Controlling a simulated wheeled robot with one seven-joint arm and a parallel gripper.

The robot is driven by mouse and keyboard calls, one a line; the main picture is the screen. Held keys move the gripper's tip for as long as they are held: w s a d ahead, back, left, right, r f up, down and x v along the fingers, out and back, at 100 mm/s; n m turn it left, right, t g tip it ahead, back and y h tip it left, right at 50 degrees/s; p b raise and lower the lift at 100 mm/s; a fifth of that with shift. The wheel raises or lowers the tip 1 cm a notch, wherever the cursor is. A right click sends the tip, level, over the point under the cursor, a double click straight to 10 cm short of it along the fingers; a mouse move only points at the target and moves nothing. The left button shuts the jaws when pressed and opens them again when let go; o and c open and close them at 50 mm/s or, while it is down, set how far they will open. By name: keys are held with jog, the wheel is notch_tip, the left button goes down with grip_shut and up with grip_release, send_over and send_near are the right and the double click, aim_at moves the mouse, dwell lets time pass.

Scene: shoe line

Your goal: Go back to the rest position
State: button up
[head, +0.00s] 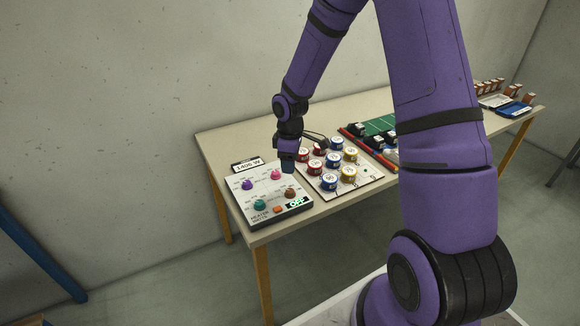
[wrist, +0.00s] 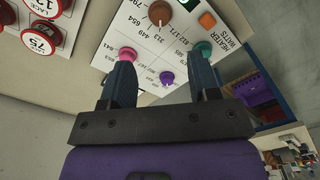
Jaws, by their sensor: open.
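My gripper (head: 288,166) hangs over the white heater panel (head: 238,188) at the left end of the table, its tip beside the pink knob (head: 276,174). In the wrist view the two fingers of my gripper (wrist: 163,80) are apart, with nothing held. The purple knob (wrist: 167,77) shows between them. The pink knob (wrist: 127,53) and the teal knob (wrist: 203,48) show behind the fingertips; contact cannot be told. The brown knob (head: 290,193) and an orange button (head: 277,210) are also on the panel. The panel display (head: 296,203) reads OFF; a sign (head: 247,165) reads 1405 W.
A board (head: 370,176) with several red, blue and yellow round pieces lies right of the panel. A green mat (head: 380,125) with dark items lies beyond it. A blue tray (head: 513,108) is at the far right. The wall is behind; my arm hides part of the table.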

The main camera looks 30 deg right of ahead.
dwell(0.4)
jog(key=s+a+r+m+t+h, duration=0.15)
jog(key=s+r, duration=0.35)
jog(key=r, duration=0.6)
jog(key=s+r+m+t, duration=0.1)
jog(key=s+r+m, duration=0.3)
jog(key=r, duration=0.7)
jog(key=s+a+r+m+t, duration=0.1)
jog(key=s+r, duration=0.4)
jog(key=s, duration=0.5)
jog(key=s+a+r+m+t+y, duration=0.1)
jog(key=s+r+m, duration=0.2)
jog(key=s, duration=0.7)
notch_tip(320, 180, up, 2)
jog(key=shift+s+a+r+t, duration=0.2)
jog(key=shift+a+t, duration=0.05)
jog(key=shift+t, duration=0.1)
jog(key=shift+m+y, duration=0.25)
